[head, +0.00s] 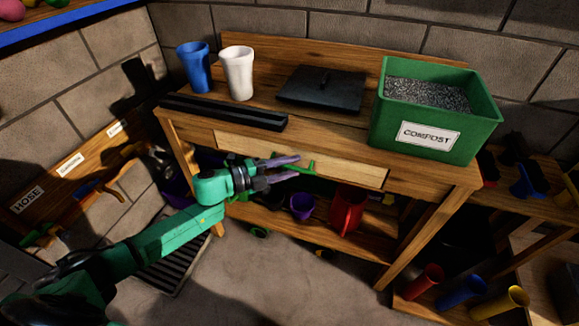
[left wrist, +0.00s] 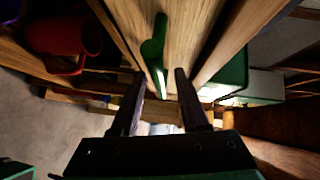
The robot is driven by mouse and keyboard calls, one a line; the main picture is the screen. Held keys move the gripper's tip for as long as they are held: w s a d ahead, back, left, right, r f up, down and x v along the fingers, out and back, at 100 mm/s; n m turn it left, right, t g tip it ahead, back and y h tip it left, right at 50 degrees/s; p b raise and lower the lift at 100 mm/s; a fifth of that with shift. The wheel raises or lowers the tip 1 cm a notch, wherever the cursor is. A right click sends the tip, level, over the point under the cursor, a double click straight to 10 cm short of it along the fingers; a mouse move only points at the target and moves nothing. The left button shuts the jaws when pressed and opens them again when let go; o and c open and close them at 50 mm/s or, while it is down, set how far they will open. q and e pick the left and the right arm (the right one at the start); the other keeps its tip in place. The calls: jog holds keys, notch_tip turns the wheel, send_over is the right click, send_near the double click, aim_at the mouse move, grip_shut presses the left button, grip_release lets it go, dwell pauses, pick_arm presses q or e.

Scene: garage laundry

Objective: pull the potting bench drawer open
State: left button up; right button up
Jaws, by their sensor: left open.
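The wooden potting bench (head: 420,180) stands against the wall. Its pale drawer front (head: 345,168) sits flush in the bench frame, so the drawer looks closed. A green handle (head: 307,168) is on the drawer front, partly hidden by my left gripper (head: 299,166). The gripper is open and empty, its fingers pointing at the handle. In the left wrist view the green handle (left wrist: 154,50) stands on the drawer front (left wrist: 185,40), and its near end shows between the tips of my left gripper (left wrist: 159,72). I cannot tell whether either finger touches it. My right gripper is out of view.
On the bench top are a green compost box (head: 430,150), a dark lidded tray (head: 322,88), a black bar (head: 225,112), a blue cup (head: 194,68) and a white cup (head: 238,72). A red can (head: 347,210) and a purple pot (head: 302,206) sit below.

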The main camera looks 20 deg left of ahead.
pick_arm(q)
grip_shut()
dwell(1.4)
